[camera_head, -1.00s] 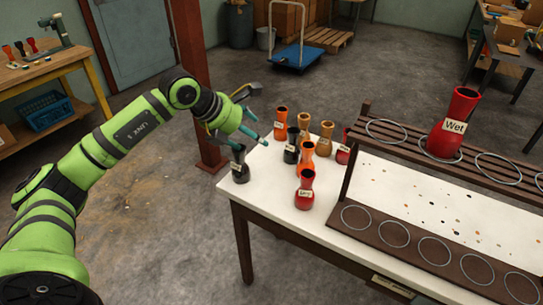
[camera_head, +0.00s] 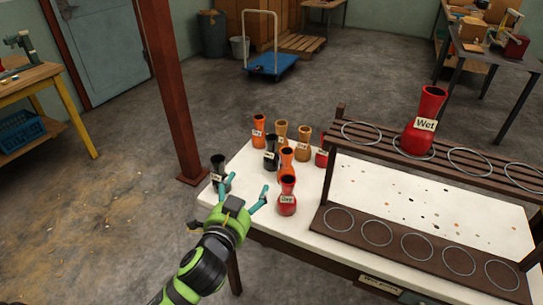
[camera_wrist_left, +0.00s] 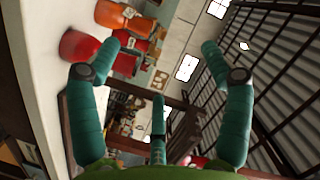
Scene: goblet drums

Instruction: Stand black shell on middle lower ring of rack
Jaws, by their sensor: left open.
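One black shell (camera_head: 218,170) stands upright at the table's near left corner, just beyond the left finger of my left gripper (camera_head: 243,190). I cannot tell whether they touch. A second black shell (camera_head: 271,152), with a label, stands further back among orange and tan shells. My left gripper is open and empty at the table's left edge; its spread fingers also show in the left wrist view (camera_wrist_left: 168,45). The rack (camera_head: 326,190) has a lower board with a row of pale rings; the middle lower ring (camera_head: 417,247) is empty. My right gripper is out of view.
A red shell (camera_head: 287,197) stands just right of my gripper, with an orange shell (camera_head: 286,163) behind it. A large red shell (camera_head: 425,122) labelled "Wet" stands on the rack's upper shelf. The other lower rings are empty.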

